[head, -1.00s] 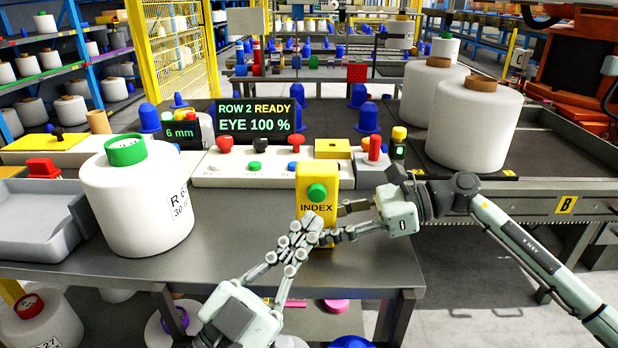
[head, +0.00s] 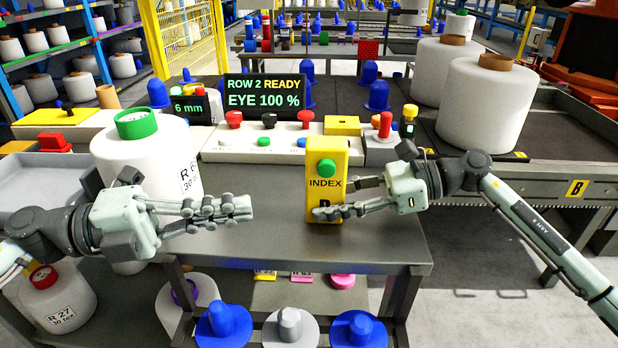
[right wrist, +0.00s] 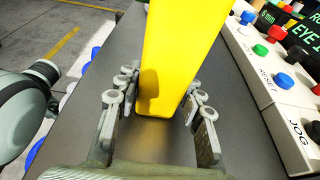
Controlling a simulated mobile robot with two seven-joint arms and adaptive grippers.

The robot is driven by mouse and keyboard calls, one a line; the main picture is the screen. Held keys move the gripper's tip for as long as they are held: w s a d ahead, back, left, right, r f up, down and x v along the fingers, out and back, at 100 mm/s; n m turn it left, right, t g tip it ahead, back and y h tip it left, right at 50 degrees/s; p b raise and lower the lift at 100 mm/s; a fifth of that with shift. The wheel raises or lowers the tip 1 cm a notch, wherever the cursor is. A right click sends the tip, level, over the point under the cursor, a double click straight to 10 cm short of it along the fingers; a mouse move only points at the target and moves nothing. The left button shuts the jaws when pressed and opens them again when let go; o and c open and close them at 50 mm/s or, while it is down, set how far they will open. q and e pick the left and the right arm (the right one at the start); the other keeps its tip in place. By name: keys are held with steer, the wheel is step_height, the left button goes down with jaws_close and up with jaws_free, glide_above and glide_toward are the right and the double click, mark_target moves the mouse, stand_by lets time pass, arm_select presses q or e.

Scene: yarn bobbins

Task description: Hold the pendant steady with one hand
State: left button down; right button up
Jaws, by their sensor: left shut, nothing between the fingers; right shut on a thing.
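The pendant (head: 326,170) is a yellow box with a green button and the word INDEX, upright at the front part of the grey table. My right gripper (head: 335,197) reaches in from the right and is shut on the lower part of the pendant. In the right wrist view the pendant (right wrist: 175,60) stands between the two fingers of my right gripper (right wrist: 158,115). My left gripper (head: 248,207) is shut and empty, left of the pendant and apart from it, in front of the white bobbin.
A large white bobbin with a green top (head: 140,165) stands on the left of the table. A control panel (head: 265,145) with coloured knobs lies behind the pendant. Two white bobbins (head: 487,105) stand at the right rear.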

mark_target(318, 170)
arm_select(q)
steer(key=shift+d, duration=0.1)
steer(key=w+d, duration=0.6)
steer(key=d, duration=0.3)
steer(key=shift+w+d, duration=0.2)
steer(key=shift+w, duration=0.15)
steer(key=shift+r, duration=0.1)
steer(key=shift+w, duration=1.05)
arm_select(e)
steer(key=shift+o, duration=0.3)
arm_select(q)
steer(key=shift+a, duration=0.1)
arm_select(e)
steer(key=shift+s, duration=0.1)
